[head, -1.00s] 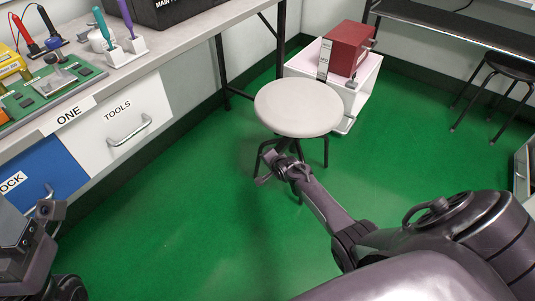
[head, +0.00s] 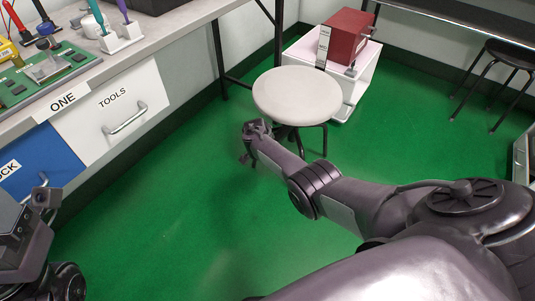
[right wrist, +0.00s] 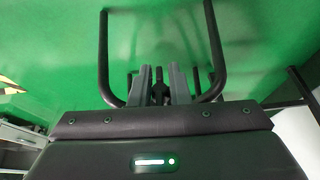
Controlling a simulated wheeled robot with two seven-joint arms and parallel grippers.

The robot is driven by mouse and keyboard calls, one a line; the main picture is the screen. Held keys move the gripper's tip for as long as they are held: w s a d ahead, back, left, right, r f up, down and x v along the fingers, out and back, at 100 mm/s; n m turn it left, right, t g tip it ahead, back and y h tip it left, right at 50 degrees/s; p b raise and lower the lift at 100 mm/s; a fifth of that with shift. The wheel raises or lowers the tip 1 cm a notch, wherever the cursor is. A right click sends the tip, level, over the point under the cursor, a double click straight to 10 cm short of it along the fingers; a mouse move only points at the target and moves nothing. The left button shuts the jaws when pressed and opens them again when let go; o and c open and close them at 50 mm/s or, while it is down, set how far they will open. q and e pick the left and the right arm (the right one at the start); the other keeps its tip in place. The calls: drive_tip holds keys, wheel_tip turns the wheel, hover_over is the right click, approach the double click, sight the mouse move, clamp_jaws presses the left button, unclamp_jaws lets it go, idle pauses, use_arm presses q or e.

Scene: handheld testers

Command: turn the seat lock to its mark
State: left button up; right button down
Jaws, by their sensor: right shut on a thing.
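The round stool with a pale grey seat (head: 297,94) stands on the green floor, its dark legs partly hidden by my right arm. My right gripper (head: 255,138) is low at the seat's front left edge. In the right wrist view its two grey fingers (right wrist: 161,85) are shut on a small dark part (right wrist: 158,94), which looks like the seat lock. Dark bent stool legs (right wrist: 216,50) rise on both sides of the fingers. The lock's mark cannot be made out. My left gripper (head: 38,215) is at the left edge; its fingers are unclear.
The workbench has a white TOOLS drawer (head: 110,115) and a blue drawer (head: 40,165) at left. A red box (head: 343,36) sits on a white cart (head: 358,84) behind the stool. A black stool (head: 508,58) stands at right. Green floor is open between.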

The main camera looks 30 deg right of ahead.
idle(0.4)
drive_tip(key=c, duration=1.5)
unclamp_jaws()
